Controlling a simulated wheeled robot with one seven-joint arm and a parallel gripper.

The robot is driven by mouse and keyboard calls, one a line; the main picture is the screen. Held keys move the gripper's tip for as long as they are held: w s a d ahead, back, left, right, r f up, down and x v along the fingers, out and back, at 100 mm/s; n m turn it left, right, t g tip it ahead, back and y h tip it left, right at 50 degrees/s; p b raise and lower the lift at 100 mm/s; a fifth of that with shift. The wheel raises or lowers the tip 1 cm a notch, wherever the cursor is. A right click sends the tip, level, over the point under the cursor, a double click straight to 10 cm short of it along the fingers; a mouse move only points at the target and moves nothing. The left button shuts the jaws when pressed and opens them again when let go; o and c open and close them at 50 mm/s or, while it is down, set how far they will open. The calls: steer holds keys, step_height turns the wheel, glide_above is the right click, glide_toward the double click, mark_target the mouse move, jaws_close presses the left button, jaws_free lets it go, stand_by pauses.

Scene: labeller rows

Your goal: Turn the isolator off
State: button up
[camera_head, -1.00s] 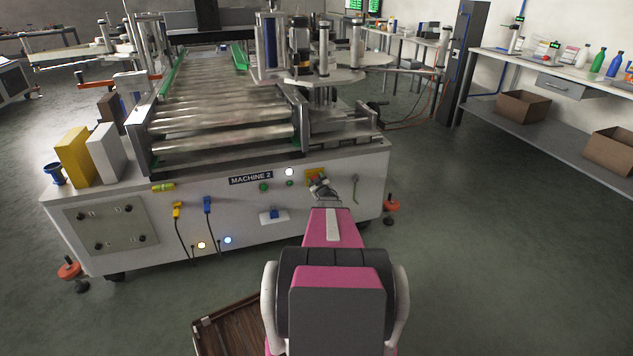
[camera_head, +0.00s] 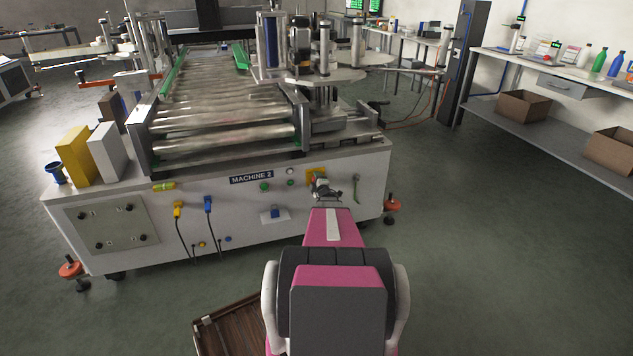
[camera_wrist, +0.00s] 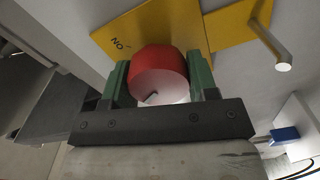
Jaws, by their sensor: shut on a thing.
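The isolator's red round knob (camera_wrist: 158,62) sits on a yellow plate (camera_wrist: 226,30) in the wrist view. The plate carries black lettering that appears upside down as "NO". My gripper (camera_wrist: 160,84) has its green-faced fingers on both sides of the knob and is shut on it. In the head view my gripper (camera_head: 325,190) is at the front panel of Machine 2, covering the knob and much of the yellow plate (camera_head: 312,174).
A metal peg (camera_wrist: 270,42) sticks out near the plate. A blue switch (camera_head: 274,213), a green button (camera_head: 264,188) and a hanging grey handle (camera_head: 356,190) are on the panel nearby. Yellow (camera_head: 178,209) and blue (camera_head: 208,204) plugs with cables are further left.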

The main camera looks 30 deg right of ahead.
steer(key=shift+n, duration=1.3)
steer(key=shift+f+n, duration=0.1)
steer(key=shift+n, duration=0.2)
steer(key=o, duration=0.9)
steer(key=v, duration=1.1)
steer(key=shift+w, duration=0.1)
